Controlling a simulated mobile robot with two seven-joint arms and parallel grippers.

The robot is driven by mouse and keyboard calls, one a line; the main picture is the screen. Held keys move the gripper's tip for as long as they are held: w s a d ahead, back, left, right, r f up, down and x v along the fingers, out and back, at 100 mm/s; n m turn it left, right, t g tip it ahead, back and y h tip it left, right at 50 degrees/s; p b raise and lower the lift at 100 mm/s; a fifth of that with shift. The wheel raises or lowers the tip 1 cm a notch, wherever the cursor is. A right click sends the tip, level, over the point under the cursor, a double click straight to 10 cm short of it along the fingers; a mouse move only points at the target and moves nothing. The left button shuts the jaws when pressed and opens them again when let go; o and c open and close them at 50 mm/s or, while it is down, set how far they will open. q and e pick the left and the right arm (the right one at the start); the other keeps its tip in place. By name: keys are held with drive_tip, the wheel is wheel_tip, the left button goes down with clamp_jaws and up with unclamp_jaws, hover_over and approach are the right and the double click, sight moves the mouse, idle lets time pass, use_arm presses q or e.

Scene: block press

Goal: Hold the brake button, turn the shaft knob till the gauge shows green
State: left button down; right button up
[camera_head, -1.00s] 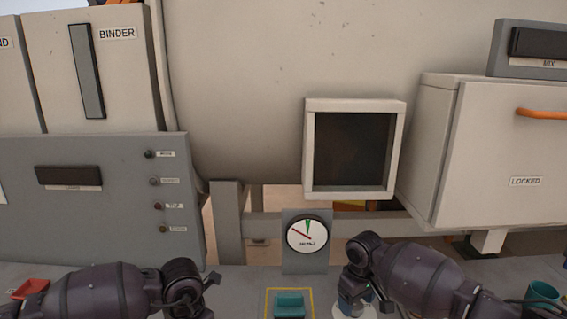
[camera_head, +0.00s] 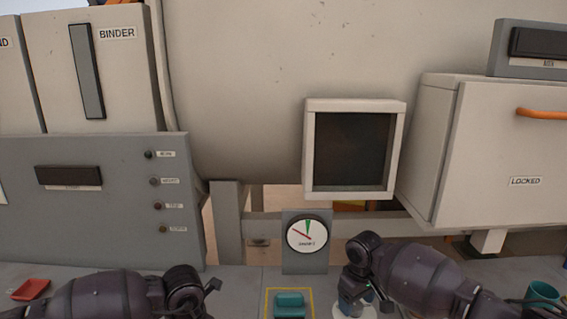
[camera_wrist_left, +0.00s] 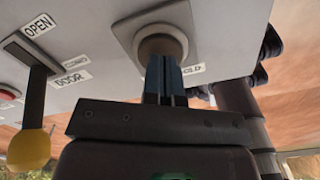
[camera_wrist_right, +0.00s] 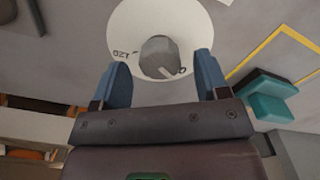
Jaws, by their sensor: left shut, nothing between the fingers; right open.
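The gauge (camera_head: 307,233) stands on a grey post in the head view. Its red needle points to the upper left, outside the green wedge at the top. The shaft knob (camera_wrist_right: 159,56) is grey with a pale pointer line, on a white dial disc (camera_wrist_right: 197,20) in the right wrist view. My right gripper (camera_wrist_right: 162,66) is open, with its blue fingers apart on either side of the knob's near edge. My left gripper (camera_wrist_left: 164,62) is shut and empty, fingertips at the round brownish brake button (camera_wrist_left: 163,46). I cannot tell whether the button is pressed down.
A lever with a yellow knob (camera_wrist_left: 29,150) stands left of the button, by OPEN and DOOR labels. A teal block (camera_head: 289,302) sits in a yellow outline between my arms. A red tray (camera_head: 31,289) lies far left, and a teal cup (camera_head: 542,292) far right.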

drive_tip(key=shift+c, duration=0.5)
idle(1.3)
drive_tip(key=c, duration=0.8)
drive_tip(key=m, duration=0.7)
drive_tip(key=o, duration=0.9)
drive_tip(key=n, duration=0.7)
